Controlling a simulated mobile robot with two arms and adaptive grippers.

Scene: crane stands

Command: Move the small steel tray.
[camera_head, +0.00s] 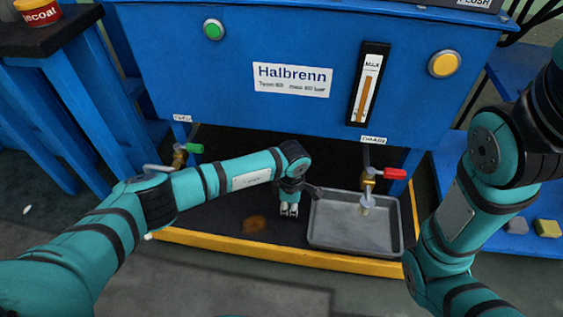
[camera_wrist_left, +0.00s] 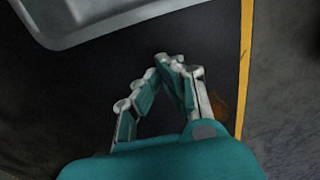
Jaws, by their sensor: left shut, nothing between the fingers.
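The small steel tray (camera_head: 340,240) is a grey rectangular pan on the dark floor of the yellow-edged bay, below the right-hand tap. Liquid or a wet sheen shows in it under the spout. My left gripper (camera_head: 289,212) points down just left of the tray, apart from it, shut and empty. In the left wrist view the closed fingertips (camera_wrist_left: 172,60) are over the dark floor, and the tray's rim (camera_wrist_left: 90,38) shows at the upper left. My right arm is at the right of the head view; its gripper is not seen.
A brass tap with a red handle (camera_head: 394,174) hangs above the tray. A tap with a green handle (camera_head: 193,148) is at the left. A yellow edge (camera_head: 270,254) runs along the front. An orange-brown stain (camera_head: 254,224) lies left of the gripper. Blue steps flank the machine.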

